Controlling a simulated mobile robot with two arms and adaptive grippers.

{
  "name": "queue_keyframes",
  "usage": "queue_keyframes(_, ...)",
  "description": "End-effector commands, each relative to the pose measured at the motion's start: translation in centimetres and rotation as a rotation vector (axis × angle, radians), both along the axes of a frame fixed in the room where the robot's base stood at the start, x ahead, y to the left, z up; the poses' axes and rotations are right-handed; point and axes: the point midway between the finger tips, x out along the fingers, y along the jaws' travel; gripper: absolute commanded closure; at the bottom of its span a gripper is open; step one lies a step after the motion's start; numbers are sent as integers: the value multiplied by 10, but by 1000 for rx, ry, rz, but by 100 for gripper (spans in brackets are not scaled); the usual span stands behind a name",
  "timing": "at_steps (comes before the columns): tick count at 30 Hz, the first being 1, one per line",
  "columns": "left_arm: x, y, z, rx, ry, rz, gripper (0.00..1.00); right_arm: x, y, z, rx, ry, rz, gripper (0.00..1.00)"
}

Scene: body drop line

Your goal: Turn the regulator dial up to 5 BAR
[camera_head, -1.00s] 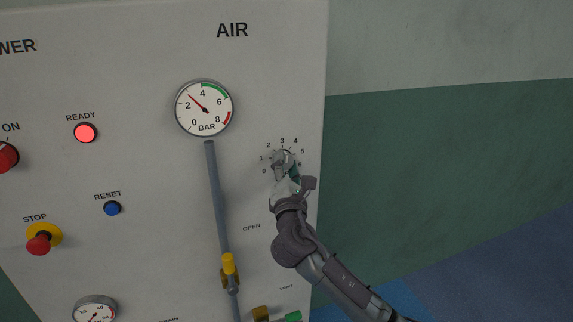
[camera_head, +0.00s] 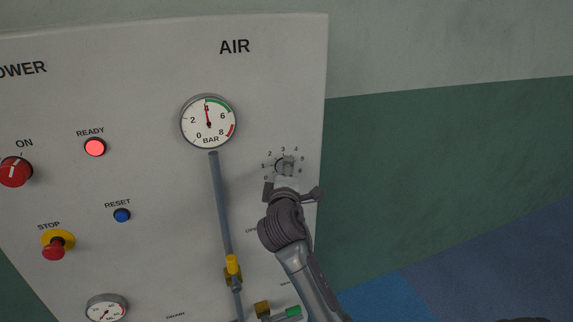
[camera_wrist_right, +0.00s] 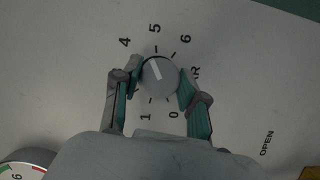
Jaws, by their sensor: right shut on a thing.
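The regulator dial (camera_wrist_right: 160,76) is a round grey knob with a white pointer line. In the right wrist view the line points between the printed 4 and 5. My right gripper (camera_wrist_right: 160,82) is shut on the dial, one finger on each side. In the head view the gripper (camera_head: 286,172) covers most of the dial, and its scale numbers show around it. The round BAR gauge (camera_head: 208,123) above left has its red needle at about 4. My left gripper is not in view.
On the panel (camera_head: 165,80) are a red ON knob (camera_head: 15,171), a lit red READY lamp (camera_head: 95,147), a blue RESET button (camera_head: 122,215) and a red STOP button (camera_head: 54,251). A pipe with a yellow valve handle (camera_head: 232,264) runs left of my right arm.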

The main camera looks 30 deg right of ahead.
Motion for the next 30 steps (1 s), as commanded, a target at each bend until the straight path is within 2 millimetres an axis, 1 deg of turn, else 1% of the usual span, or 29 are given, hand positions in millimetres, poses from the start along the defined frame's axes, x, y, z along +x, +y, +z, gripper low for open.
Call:
queue_keyframes(1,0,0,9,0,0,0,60,0,0,3,42,-7,-1,92)
queue_keyframes(3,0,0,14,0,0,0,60,0,0,3,97,-20,-1,92)
queue_keyframes(12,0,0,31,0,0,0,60,0,0,2,268,-61,0,92)
queue_keyframes(21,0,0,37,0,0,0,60,0,0,0,340,-79,0,92)
queue_keyframes(30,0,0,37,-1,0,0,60,0,0,-1,347,-80,0,92)
